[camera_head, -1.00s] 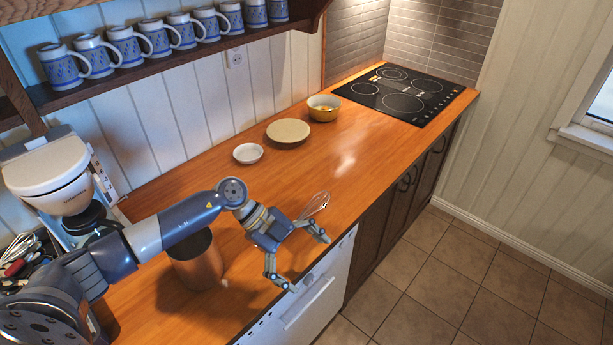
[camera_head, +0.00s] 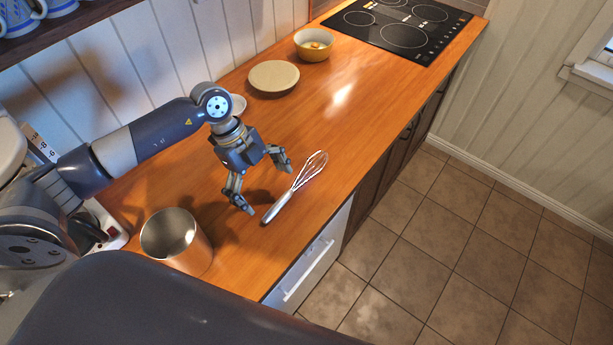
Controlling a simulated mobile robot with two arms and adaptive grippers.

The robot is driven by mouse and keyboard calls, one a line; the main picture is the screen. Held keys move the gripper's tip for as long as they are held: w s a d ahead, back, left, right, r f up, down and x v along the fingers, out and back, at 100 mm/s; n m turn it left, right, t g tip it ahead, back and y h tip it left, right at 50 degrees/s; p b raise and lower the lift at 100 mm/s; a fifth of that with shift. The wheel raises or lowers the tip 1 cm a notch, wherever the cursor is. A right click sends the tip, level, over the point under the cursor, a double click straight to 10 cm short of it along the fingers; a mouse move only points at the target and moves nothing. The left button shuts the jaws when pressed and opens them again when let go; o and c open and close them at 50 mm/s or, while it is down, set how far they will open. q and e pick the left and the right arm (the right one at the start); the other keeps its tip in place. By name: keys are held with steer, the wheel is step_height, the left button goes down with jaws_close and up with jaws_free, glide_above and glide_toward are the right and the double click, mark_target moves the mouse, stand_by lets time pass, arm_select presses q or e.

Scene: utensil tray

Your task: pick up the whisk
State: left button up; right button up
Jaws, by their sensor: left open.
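The whisk (camera_head: 291,190) lies on the wooden counter near its front edge. Its wire end points toward the cooktop and its metal handle points toward the viewer. My left gripper (camera_head: 268,187) is open and empty, just left of the whisk, with its fingers spread toward it. One fingertip is near the handle and the other near the start of the wires. I cannot tell whether either touches it. My right gripper is not in view.
A metal canister (camera_head: 178,243) stands on the counter (camera_head: 330,130) at the near left. A beige plate (camera_head: 273,78), a yellow bowl (camera_head: 313,46) and a partly hidden white dish (camera_head: 238,103) sit farther back. The black cooktop (camera_head: 402,27) is at the far end.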

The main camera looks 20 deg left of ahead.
mark_target(279, 206)
arm_select(q)
steer(key=shift+b+x, duration=0.5)
steer(key=shift+x, duration=0.55)
steer(key=b+x, duration=0.2)
steer(key=x, duration=0.1)
steer(key=shift+w+f+b, duration=0.1)
steer(key=shift+w+b, duration=0.05)
steer(key=shift+b, duration=0.2)
steer(key=shift+d+f, duration=0.15)
steer(key=shift+f, duration=0.1)
steer(key=c, duration=0.8)
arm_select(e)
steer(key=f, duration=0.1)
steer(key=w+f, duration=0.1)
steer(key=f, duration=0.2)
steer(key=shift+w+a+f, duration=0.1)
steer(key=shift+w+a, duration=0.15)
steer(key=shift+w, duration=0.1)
